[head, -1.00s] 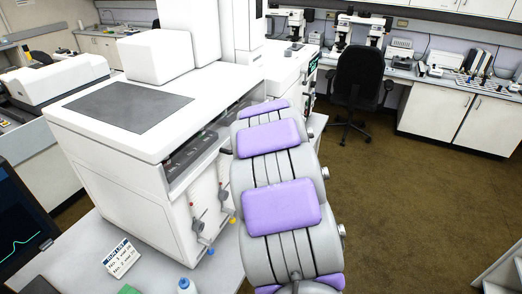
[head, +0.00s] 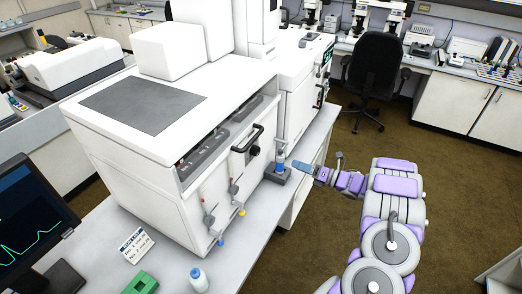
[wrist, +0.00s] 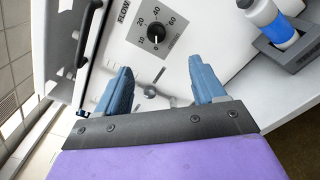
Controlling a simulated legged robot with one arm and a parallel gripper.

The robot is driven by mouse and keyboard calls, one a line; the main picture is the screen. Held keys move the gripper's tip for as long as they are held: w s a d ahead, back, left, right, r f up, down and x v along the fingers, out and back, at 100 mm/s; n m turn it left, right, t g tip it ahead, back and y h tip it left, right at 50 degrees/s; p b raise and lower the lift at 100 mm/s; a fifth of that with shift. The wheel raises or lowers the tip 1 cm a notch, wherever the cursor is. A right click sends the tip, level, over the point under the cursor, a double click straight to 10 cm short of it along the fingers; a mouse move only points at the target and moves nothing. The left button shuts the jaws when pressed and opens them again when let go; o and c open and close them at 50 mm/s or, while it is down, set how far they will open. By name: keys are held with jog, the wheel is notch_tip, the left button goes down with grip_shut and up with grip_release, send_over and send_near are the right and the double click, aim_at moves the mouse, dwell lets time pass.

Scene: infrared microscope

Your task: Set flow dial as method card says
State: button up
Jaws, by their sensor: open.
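The flow dial (wrist: 156,35) is a black knob on a grey plate marked FLOW, with numbers around it. It is upper middle in the wrist view; I cannot read its setting surely. In the head view it is a small dark knob (head: 254,151) on the white instrument's front, beside a black handle. The method card (head: 136,246) stands on the bench at lower left; its text is too small to read. My gripper (wrist: 161,68) is open and empty, its blue fingers facing the panel, short of the dial. It also shows in the head view (head: 299,167), right of the instrument.
A blue-and-white bottle (wrist: 270,22) sits in a dark holder (wrist: 292,52) right of the dial. The black handle (wrist: 86,35) is left of it. A metal valve lever (wrist: 150,91) shows between my fingers. A monitor, green block and another bottle (head: 199,280) are on the bench.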

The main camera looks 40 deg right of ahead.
aim_at(259, 152)
jog(key=x, duration=1.7)
jog(key=shift+a+r, duration=0.1)
jog(key=shift+a, duration=0.4)
jog(key=c, duration=1.1)
